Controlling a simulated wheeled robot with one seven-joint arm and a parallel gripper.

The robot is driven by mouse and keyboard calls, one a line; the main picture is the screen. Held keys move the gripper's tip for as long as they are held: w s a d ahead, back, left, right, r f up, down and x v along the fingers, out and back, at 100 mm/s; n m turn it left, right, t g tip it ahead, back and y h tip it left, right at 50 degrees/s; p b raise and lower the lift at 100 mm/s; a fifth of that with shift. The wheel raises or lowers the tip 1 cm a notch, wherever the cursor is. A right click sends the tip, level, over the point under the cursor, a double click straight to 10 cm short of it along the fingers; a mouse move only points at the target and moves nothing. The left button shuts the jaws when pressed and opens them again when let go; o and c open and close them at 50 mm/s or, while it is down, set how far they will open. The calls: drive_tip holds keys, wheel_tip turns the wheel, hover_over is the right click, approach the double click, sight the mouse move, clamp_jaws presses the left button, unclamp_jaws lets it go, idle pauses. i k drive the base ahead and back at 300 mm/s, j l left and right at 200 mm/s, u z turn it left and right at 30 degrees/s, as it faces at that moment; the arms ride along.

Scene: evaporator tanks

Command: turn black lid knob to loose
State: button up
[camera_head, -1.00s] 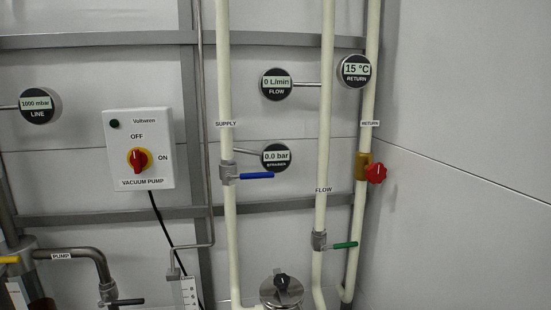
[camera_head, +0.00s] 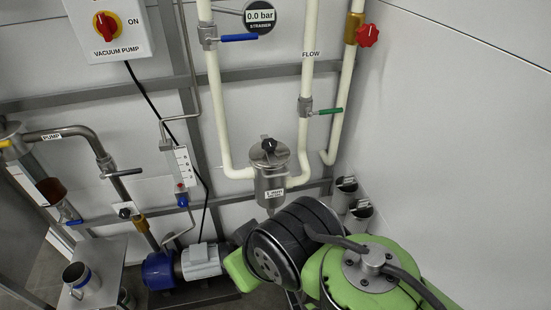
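The black lid knob (camera_head: 268,145) sits on top of the round metal lid of a steel strainer pot (camera_head: 270,180). The pot is at the centre of the view, on the cream pipework, with a small white label on its front. The knob is uncovered and nothing touches it. Whether it is tight or loose cannot be told. Green and black links of my arm (camera_head: 370,275) show at the bottom right, below and in front of the pot. My gripper is not in view.
Cream pipes run up beside the pot, with a blue-handled valve (camera_head: 238,38), a green-handled valve (camera_head: 325,111) and a red knob (camera_head: 367,35). Two metal cups (camera_head: 358,215) stand at right behind my arm. A pump (camera_head: 180,268) and a steel table (camera_head: 110,265) are lower left.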

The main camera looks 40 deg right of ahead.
sight(270, 145)
drive_tip(key=i+z, duration=0.25)
drive_tip(key=z, duration=0.25)
drive_tip(key=i+j+z, duration=0.1)
drive_tip(key=i+z, duration=0.15)
drive_tip(key=z, duration=0.25)
drive_tip(key=i+j+z, duration=0.15)
drive_tip(key=z, duration=0.35)
drive_tip(key=i+j, duration=0.05)
